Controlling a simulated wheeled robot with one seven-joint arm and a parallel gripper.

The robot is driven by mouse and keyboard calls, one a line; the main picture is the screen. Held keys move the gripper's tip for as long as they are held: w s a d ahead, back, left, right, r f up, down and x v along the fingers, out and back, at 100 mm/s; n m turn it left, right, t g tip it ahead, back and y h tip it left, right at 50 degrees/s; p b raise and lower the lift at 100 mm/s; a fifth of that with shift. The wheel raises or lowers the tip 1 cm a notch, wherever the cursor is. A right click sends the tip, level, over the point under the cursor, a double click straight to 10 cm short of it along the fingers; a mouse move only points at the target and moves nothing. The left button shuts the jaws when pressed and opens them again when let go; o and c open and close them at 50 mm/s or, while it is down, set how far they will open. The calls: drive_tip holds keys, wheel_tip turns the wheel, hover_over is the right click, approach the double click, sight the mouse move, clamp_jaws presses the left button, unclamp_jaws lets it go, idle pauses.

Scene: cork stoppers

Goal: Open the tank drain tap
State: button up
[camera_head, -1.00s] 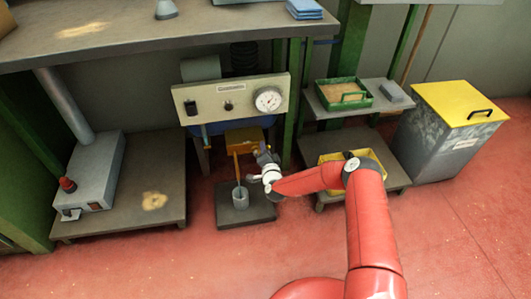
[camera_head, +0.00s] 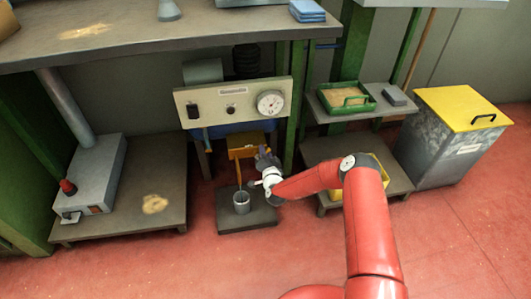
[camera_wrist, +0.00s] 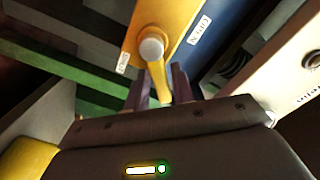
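The drain tap is a yellow block (camera_head: 247,140) below the front panel in the head view. In the wrist view its yellow face (camera_wrist: 172,22) carries a round grey pivot knob (camera_wrist: 151,49) and a yellow lever (camera_wrist: 160,82) pointing down the picture. White labels (camera_wrist: 199,30) sit on either side of it. My gripper (camera_head: 264,157) is just right of and below the tap block. In the wrist view its two dark fingers (camera_wrist: 162,84) stand apart on either side of the lever. Whether they touch it is unclear. A metal cup (camera_head: 241,201) stands below the tap.
The cream panel (camera_head: 232,102) with a gauge (camera_head: 270,103) hangs just above the tap. A green table leg (camera_head: 292,120) stands close to the right. A low shelf (camera_head: 318,150) with a yellow tray and a yellow-lidded bin (camera_head: 455,135) are farther right.

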drive_tip(key=shift+o, duration=0.9)
drive_tip(key=v, duration=0.7)
drive_tip(key=shift+s, duration=0.35)
drive_tip(key=shift+d+r, duration=0.1)
drive_tip(key=shift+d, duration=0.05)
drive_tip(key=shift+r, duration=0.1)
